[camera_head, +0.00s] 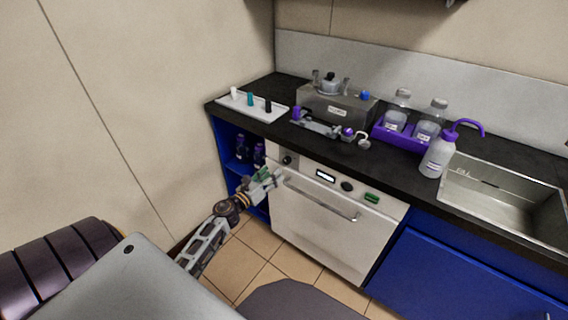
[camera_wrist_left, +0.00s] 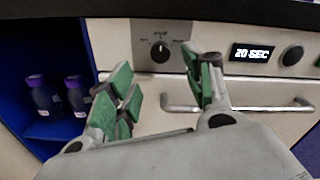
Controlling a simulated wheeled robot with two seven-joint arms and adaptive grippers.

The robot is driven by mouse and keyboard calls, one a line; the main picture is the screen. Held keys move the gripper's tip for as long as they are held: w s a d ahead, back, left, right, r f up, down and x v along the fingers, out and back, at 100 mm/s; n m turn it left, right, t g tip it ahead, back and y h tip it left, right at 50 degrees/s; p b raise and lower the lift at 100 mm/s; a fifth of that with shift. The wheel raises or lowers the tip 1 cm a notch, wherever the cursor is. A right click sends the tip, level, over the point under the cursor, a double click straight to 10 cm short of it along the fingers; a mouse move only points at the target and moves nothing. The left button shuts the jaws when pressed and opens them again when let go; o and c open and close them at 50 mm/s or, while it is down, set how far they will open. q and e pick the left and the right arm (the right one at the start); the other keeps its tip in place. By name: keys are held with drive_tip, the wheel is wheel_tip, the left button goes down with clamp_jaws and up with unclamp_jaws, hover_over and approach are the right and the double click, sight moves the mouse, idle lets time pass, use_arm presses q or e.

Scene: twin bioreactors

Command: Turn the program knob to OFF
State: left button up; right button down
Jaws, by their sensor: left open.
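In the head view the knob (camera_head: 287,160) shows just above my left gripper (camera_head: 268,178). My left gripper (camera_wrist_left: 165,95) is open, its green-padded fingers apart and empty. The knob appears between and beyond the fingertips, not touched. My right gripper is not in view.
A display (camera_wrist_left: 253,53) reads 20 SEC, with a black button (camera_wrist_left: 292,56) right of it. A bar handle (camera_head: 322,200) crosses the appliance door below the panel. The dark countertop (camera_head: 400,160) overhangs above. Purple-capped bottles (camera_wrist_left: 42,95) stand in the blue open cabinet at left.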

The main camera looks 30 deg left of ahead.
sight(285, 161)
use_arm(q)
drive_tip(key=shift+w+d, duration=0.2)
drive_tip(key=shift+w, duration=1.95)
drive_tip(key=shift+w+d, duration=0.15)
drive_tip(key=shift+w, duration=2)
drive_tip(key=shift+c, duration=0.2)
drive_tip(key=c, duration=1)
